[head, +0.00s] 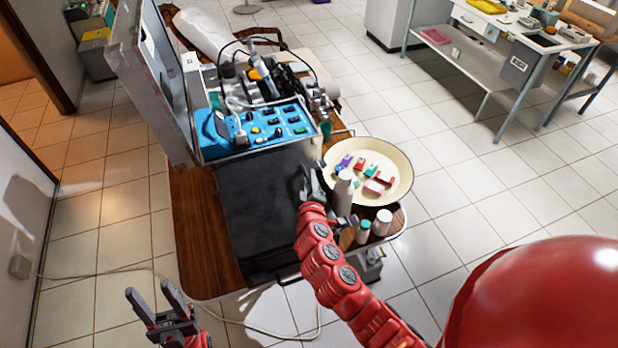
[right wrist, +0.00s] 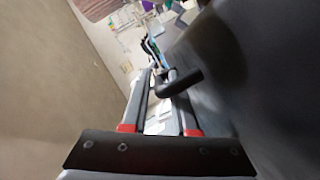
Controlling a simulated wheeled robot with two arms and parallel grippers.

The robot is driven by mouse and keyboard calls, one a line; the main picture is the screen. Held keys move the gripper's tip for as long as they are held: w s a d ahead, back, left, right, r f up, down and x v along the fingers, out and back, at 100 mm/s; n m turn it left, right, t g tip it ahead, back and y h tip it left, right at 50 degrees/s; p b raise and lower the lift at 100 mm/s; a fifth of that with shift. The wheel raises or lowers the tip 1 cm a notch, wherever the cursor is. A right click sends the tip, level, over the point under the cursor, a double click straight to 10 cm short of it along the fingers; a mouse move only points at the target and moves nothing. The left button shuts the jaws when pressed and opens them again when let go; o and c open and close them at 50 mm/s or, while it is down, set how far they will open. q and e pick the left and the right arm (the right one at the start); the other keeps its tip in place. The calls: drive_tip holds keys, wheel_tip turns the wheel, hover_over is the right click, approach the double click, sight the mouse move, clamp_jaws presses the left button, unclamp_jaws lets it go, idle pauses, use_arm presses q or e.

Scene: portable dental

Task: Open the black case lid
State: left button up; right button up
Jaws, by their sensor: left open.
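The black case (head: 255,215) lies flat on the wooden table, with its dark lid down. My right gripper (head: 312,180) is at the case's right side, close to its upper right corner. Its fingers look apart; I cannot tell whether they touch the lid edge. In the right wrist view the fingers (right wrist: 163,95) are spaced apart, with a dark rounded bar (right wrist: 180,83) by them and a dark surface to the right. My left gripper (head: 150,305) is open and empty, low at the left, away from the case and beyond the table's front edge.
An open silver case (head: 150,90) with a blue instrument panel (head: 262,128) stands behind the black case. A cream tray (head: 398,170) with small boxes is to the right. White bottles (head: 343,195) stand close to my right gripper. A cable (head: 110,275) runs along the floor.

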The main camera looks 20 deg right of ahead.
clamp_jaws()
idle(1.5)
